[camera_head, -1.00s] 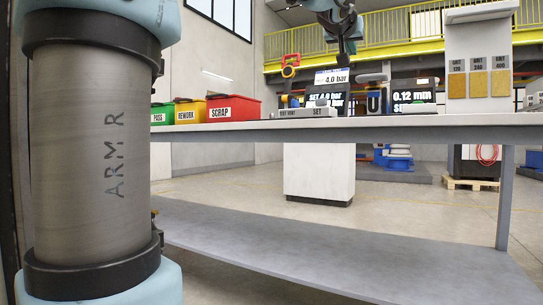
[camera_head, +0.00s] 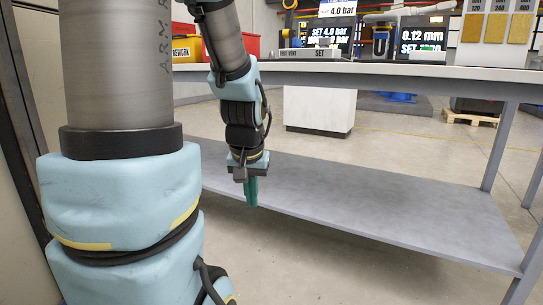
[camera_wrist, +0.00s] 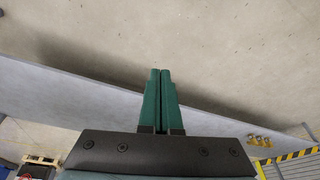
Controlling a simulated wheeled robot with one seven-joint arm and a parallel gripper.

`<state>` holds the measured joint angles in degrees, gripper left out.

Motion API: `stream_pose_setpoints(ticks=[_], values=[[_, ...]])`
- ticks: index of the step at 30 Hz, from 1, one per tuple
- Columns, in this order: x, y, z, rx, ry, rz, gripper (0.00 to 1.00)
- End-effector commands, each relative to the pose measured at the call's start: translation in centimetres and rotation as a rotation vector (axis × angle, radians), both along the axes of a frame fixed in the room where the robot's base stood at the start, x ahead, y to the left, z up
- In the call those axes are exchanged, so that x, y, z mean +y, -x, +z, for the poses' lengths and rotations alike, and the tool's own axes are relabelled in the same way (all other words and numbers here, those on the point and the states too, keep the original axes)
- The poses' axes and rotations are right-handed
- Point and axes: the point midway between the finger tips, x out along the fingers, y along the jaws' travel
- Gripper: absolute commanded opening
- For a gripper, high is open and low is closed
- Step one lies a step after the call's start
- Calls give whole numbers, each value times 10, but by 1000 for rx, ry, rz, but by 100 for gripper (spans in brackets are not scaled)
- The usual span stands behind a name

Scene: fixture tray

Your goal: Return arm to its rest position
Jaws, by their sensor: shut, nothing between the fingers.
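My gripper (camera_head: 251,192) hangs from my forearm in front of the bench, its green fingers pointing down below the tabletop. In the head view it overlaps the lower shelf. In the wrist view the two green fingers (camera_wrist: 160,75) lie side by side, shut, with nothing between them. My upper arm fills the left of the head view.
The bench top (camera_head: 400,69) is above and behind my gripper. Its grey lower shelf (camera_head: 380,210) runs across below, with a leg (camera_head: 500,146) at the right. Bins, displays and a sanding-pad stand are on the bench. Open floor lies in front of the shelf.

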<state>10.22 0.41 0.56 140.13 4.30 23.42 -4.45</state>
Motion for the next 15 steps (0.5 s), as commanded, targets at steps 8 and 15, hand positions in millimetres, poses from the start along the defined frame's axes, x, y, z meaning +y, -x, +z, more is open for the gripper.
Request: stream_pose_setpoints(ticks=[8, 15], values=[[21, 59, 13, 148, 12, 54, 0], [21, 58, 78, 146, 12, 54, 0]])
